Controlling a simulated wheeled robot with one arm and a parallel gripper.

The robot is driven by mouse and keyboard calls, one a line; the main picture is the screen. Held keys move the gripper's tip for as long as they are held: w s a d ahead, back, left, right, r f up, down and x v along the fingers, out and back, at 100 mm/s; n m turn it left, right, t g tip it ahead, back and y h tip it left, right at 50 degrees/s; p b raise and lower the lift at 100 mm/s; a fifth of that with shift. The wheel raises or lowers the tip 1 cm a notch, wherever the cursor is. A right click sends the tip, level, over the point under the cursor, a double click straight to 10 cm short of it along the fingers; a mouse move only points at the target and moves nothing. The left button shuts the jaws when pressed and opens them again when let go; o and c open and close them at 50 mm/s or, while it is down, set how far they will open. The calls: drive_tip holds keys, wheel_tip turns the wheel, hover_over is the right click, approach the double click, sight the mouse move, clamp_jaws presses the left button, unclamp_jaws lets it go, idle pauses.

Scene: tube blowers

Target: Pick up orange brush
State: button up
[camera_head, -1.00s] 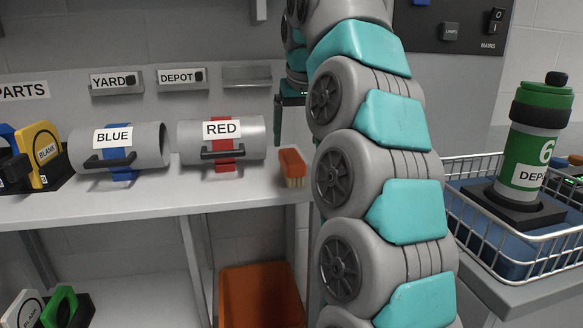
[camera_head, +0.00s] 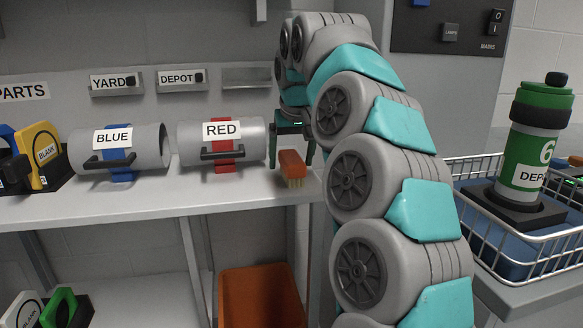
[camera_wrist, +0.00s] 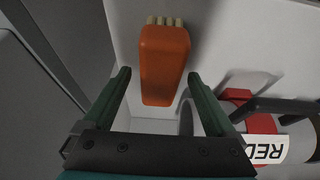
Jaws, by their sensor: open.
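The orange brush (camera_head: 292,168) has an orange back and pale bristles at its near end. It stands on the shelf to the right of the RED tube. My gripper (camera_head: 290,150) is open, just behind and above the brush in the head view. In the wrist view the brush (camera_wrist: 164,62) lies ahead, its near end between the lines of the two green fingers of my gripper (camera_wrist: 160,82). The fingers do not visibly touch it.
The RED tube (camera_head: 251,139) stands close on the left, and the BLUE tube (camera_head: 148,147) farther left. The white shelf (camera_head: 160,200) is clear in front of them. An orange bin (camera_head: 258,295) stands below. A wire basket (camera_head: 481,219) with a green bottle (camera_head: 537,130) is at right.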

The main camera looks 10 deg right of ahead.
drive_tip(key=shift+f, duration=0.25)
idle(0.3)
clamp_jaws()
idle(0.8)
